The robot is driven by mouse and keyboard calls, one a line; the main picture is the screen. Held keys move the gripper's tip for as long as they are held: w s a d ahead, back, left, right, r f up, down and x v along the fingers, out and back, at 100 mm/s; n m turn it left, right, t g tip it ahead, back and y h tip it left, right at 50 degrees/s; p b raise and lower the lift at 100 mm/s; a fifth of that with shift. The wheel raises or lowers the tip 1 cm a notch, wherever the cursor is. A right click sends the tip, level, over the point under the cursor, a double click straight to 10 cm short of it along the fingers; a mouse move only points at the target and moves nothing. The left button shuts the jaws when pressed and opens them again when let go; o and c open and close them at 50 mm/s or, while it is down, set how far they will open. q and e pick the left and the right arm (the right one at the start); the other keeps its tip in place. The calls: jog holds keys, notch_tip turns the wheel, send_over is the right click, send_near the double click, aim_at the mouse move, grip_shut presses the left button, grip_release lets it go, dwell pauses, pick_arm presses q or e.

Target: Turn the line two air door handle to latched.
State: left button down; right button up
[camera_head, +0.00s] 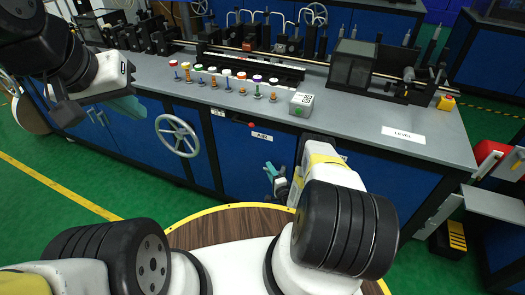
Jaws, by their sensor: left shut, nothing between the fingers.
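The cabinet fronts under the grey bench are blue doors. A small red knob (250,124) sits on the bench's front edge, above a white label (262,137). I cannot tell which part is the line two air door handle or how it is turned. My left gripper (128,106) is at the upper left, shut and empty, in front of the bench's left part. My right gripper (273,176), with teal fingers, is low in front of the blue door below the white label. It is too small to tell whether its fingers are apart, or whether it touches the door.
A grey handwheel (177,135) stands out from the cabinet front. Several coloured-top pieces (226,78) and a grey box (301,103) stand on the bench (350,115). A red extinguisher-like object (488,152) is at right. Green floor (60,205) is clear at left.

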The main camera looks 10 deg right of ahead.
jog(key=shift+w, duration=0.1)
grip_shut()
dwell(1.4)
